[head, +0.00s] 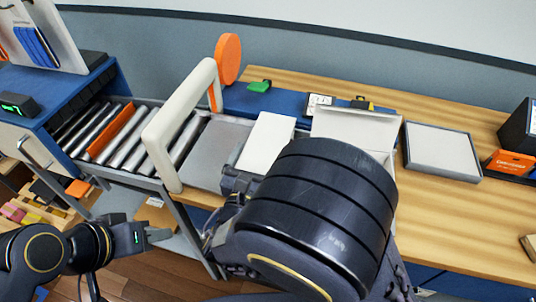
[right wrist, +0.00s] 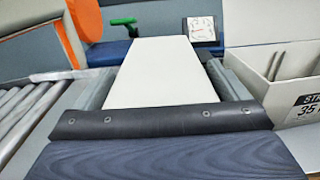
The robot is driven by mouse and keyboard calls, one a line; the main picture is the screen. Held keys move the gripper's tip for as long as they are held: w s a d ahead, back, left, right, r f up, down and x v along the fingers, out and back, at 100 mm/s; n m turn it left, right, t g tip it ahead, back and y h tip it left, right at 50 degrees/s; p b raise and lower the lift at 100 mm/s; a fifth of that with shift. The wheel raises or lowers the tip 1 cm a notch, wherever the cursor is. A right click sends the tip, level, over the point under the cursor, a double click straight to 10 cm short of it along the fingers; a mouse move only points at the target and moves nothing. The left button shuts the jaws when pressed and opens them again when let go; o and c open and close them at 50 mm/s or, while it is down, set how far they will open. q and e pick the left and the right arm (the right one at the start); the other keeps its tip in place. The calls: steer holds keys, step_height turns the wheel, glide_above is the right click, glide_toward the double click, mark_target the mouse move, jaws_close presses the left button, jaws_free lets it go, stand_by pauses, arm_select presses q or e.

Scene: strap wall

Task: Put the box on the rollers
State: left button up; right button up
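A long white box (head: 268,140) lies on a grey plate right of the white arch, partly behind my right arm. In the right wrist view the white box (right wrist: 165,70) stretches straight ahead of my right gripper (right wrist: 160,125). The gripper's dark bar crosses the box's near end; whether it touches or grips it I cannot tell. In the head view my right arm hides most of this gripper. The rollers (head: 130,150) lie left of the plate, passing under the arch. My left gripper (head: 160,235) is low, in front of the rollers, apart from the box; its opening is unclear.
The white arch (head: 180,125) stands between rollers and plate. An open white carton (head: 357,125) is to the right, its label partly seen in the wrist view. A grey-rimmed tray (head: 442,150) lies beyond it. An orange disc (head: 228,60) stands behind the arch.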

steer(key=c, duration=1.1)
steer(key=shift+r, duration=0.15)
steer(key=shift+r, duration=0.6)
steer(key=s+a+r, duration=0.6)
steer(key=s+r, duration=0.1)
steer(key=s+a+r, duration=0.3)
steer(key=s+r, duration=0.1)
steer(key=shift+a+r, duration=0.1)
steer(key=shift+r, duration=0.15)
